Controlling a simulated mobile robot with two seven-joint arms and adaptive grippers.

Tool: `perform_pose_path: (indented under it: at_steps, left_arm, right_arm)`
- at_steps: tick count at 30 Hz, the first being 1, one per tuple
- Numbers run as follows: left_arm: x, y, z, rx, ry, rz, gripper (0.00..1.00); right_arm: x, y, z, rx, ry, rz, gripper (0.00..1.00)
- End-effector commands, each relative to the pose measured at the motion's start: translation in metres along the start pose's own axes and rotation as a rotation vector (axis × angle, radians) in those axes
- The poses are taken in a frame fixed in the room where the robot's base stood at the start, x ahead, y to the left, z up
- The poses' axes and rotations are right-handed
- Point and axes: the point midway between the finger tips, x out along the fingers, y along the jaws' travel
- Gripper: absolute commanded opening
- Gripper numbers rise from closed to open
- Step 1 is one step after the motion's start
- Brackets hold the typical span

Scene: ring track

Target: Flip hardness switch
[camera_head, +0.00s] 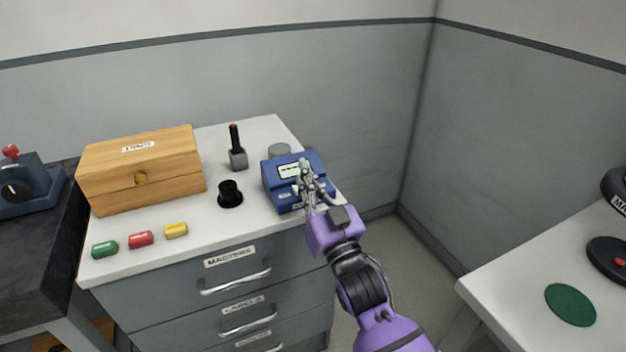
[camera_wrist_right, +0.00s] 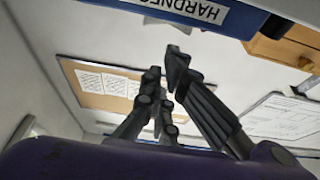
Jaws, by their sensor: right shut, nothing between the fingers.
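The blue hardness tester (camera_head: 277,178) stands at the right end of the cabinet top, with a small pale display (camera_head: 289,170) on its face. My right gripper (camera_head: 304,165) is in front of the tester's right part and covers some of it. Its fingers are shut and empty; I cannot tell whether they touch the tester. In the right wrist view the fingers (camera_wrist_right: 166,72) are below the blue tester (camera_wrist_right: 240,17), whose HARDNESS label shows upside down. I cannot make out the switch. My left gripper is in neither view.
A wooden box (camera_head: 165,180), a black knob-like piece (camera_head: 230,196), a dark-handled tool (camera_head: 237,155) and green (camera_head: 104,249), red (camera_head: 140,239) and yellow (camera_head: 176,230) pieces share the cabinet top (camera_head: 215,255). A white table (camera_head: 510,285) stands at right.

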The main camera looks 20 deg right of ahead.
Motion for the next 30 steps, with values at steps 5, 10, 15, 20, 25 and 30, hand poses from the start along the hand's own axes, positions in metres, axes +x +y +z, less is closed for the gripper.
perform_pose_path:
  at_steps: [5,10,15,20,25,30]
  left_arm:
    - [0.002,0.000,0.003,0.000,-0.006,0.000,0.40]
    - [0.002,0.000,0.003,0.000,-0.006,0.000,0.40]
    - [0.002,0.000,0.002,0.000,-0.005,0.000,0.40]
    - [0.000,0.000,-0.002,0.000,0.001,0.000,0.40]
    - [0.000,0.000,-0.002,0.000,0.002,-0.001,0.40]
    - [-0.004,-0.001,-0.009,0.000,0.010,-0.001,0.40]
  right_arm:
    - [-0.005,0.000,0.013,0.000,0.004,0.000,0.00]
    - [-0.006,0.000,0.015,-0.001,0.006,-0.001,0.00]
    - [-0.006,0.000,0.014,0.000,0.006,-0.001,0.00]
    - [-0.007,-0.002,0.019,-0.069,0.005,-0.024,0.00]
    - [-0.008,-0.002,0.021,-0.064,0.003,-0.022,0.00]
    - [-0.003,-0.002,0.013,-0.064,0.004,-0.022,0.00]
